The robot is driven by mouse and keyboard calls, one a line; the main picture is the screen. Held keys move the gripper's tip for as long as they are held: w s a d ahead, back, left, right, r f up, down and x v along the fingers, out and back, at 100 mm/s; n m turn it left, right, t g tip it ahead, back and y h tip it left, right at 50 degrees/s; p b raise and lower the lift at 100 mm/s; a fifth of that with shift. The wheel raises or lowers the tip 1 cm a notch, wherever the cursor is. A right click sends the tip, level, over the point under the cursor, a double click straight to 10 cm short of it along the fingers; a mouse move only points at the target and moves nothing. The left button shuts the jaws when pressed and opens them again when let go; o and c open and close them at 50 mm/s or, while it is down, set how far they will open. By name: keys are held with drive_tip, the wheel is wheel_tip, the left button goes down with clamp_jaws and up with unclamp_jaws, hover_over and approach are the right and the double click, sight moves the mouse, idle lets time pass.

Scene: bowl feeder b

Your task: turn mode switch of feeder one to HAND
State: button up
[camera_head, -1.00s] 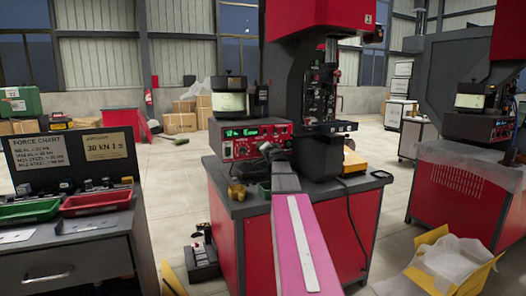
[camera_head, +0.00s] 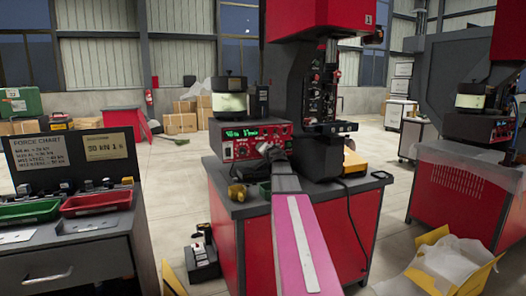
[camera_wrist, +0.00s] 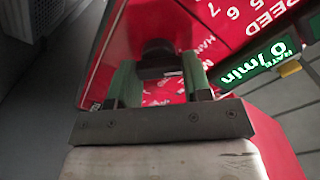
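The feeder control box (camera_head: 250,139) is red with a lit green display and several knobs, and sits on the near left of the red bench. My gripper (camera_head: 268,148) is at its front panel. In the wrist view my gripper (camera_wrist: 160,75) has two green fingers standing apart, with a dark knob (camera_wrist: 158,56) between their tips. The knob spans nearly the whole gap; I cannot tell whether both fingers press on it. Lettering starting "HAN" is printed on the red panel (camera_wrist: 222,45) beside it. The knob's pointing direction is not clear, and the gripper covers part of the lettering.
A black press (camera_head: 310,90) rises behind the control box. A yellow item (camera_head: 237,192) and a green container lie at the bench's left corner. A side table (camera_head: 75,255) with red and green trays stands left. A second press bench (camera_head: 455,200) stands right.

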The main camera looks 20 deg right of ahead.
drive_tip(key=o, duration=0.4)
drive_tip(key=shift+c, duration=0.2)
drive_tip(key=shift+s, duration=0.1)
drive_tip(key=s, duration=1)
drive_tip(key=shift+s+d, duration=0.15)
drive_tip(key=shift+s, duration=0.15)
